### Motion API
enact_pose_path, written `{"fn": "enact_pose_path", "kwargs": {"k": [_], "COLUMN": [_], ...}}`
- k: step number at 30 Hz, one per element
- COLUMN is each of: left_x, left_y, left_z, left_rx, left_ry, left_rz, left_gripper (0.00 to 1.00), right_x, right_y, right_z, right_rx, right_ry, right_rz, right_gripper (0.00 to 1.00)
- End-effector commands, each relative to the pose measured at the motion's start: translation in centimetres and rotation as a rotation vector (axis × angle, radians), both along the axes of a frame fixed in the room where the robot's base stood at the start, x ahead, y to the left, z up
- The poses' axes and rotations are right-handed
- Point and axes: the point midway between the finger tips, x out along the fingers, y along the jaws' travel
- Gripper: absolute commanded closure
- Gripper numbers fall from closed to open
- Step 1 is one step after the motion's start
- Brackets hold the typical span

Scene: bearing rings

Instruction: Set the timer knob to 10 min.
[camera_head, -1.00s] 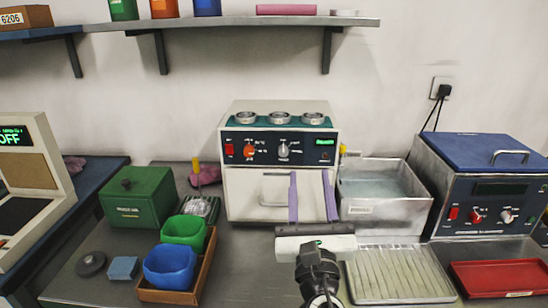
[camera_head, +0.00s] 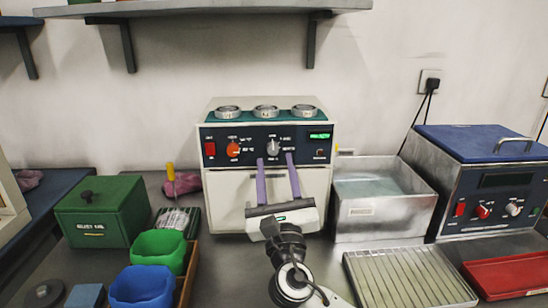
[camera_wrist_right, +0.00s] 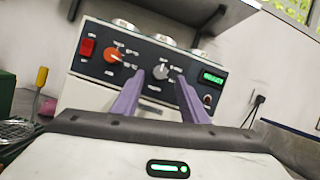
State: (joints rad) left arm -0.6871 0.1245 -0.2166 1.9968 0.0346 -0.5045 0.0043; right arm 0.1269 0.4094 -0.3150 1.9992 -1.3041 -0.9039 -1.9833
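The small oven (camera_head: 265,165) stands at the back middle, with a dark control panel. On the panel a grey knob (camera_head: 273,146), with small labels around it, sits right of an orange knob (camera_head: 233,149). The labels are too small to read. My right gripper (camera_head: 276,158) is open, its two purple fingers pointing at the panel. The fingertips are around the lower sides of the grey knob, apart from each other; I cannot tell if they touch it. In the right wrist view the grey knob (camera_wrist_right: 161,72) shows between the fingertips. My left gripper is out of view.
A red switch (camera_head: 210,149) and a green display (camera_head: 320,135) are on the panel; rings (camera_head: 265,111) lie on the oven top. A metal tank (camera_head: 380,210) stands close on the right, a blue-lidded device (camera_head: 480,180) beyond. A green box (camera_head: 102,212) stands left.

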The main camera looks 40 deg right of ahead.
Motion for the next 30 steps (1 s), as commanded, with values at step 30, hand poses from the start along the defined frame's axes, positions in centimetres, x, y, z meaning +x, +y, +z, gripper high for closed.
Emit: {"fn": "enact_pose_path", "kwargs": {"k": [30], "left_x": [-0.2], "left_y": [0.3], "left_z": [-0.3], "left_rx": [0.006], "left_ry": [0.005], "left_rz": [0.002], "left_gripper": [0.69], "right_x": [2.4], "right_y": [-1.3], "right_z": [1.0], "right_rx": [0.012], "right_ry": [-0.005], "right_rz": [0.000], "right_gripper": [1.00]}}
